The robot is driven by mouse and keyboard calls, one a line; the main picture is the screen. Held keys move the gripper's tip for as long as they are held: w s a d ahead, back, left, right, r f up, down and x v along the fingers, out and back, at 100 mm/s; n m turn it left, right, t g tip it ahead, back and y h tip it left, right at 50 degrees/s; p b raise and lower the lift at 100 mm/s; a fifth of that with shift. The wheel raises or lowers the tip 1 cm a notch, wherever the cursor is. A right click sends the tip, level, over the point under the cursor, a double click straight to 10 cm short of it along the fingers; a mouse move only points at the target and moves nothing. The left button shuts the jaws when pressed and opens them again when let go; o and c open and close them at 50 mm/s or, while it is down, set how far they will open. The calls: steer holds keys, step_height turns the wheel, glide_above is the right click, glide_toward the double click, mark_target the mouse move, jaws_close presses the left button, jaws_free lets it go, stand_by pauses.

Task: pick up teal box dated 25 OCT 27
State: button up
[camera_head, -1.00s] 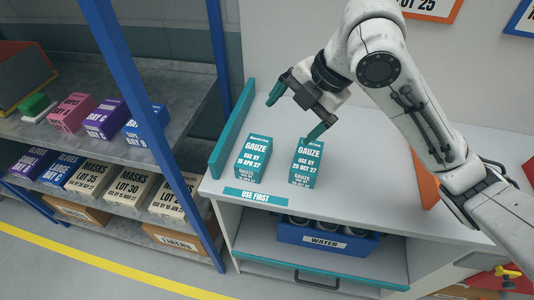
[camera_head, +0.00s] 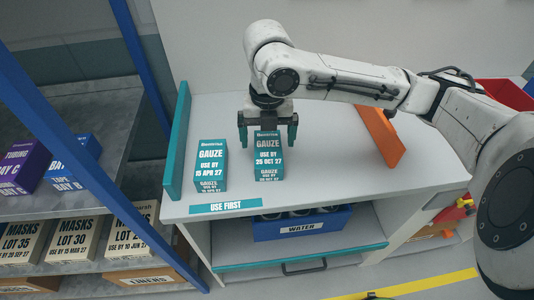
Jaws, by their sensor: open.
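The teal gauze box dated 25 OCT 27 (camera_head: 269,166) stands upright on the white counter top. A second teal gauze box, dated 15 APR 27 (camera_head: 211,165), stands upright to its left, with a gap between them. My gripper (camera_head: 267,141) points down at the top of the 25 OCT 27 box. Its teal fingers are spread apart, one on each side of the box top. I cannot tell how far down the box's sides the fingertips reach, or whether they touch it.
A teal upright panel (camera_head: 178,145) bounds the counter on the left, and an orange panel (camera_head: 381,136) stands to the right. A USE FIRST label (camera_head: 226,206) lies along the front edge. A blue WATER bin (camera_head: 301,225) sits below. A blue rack post (camera_head: 100,150) stands left.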

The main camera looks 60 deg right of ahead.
mark_target(268, 148)
step_height(268, 148, down, 5)
steer(key=shift+s+a+r, duration=0.1)
steer(key=shift+s+a, duration=0.05)
steer(key=shift+c, duration=0.3)
steer(key=c, duration=1.1)
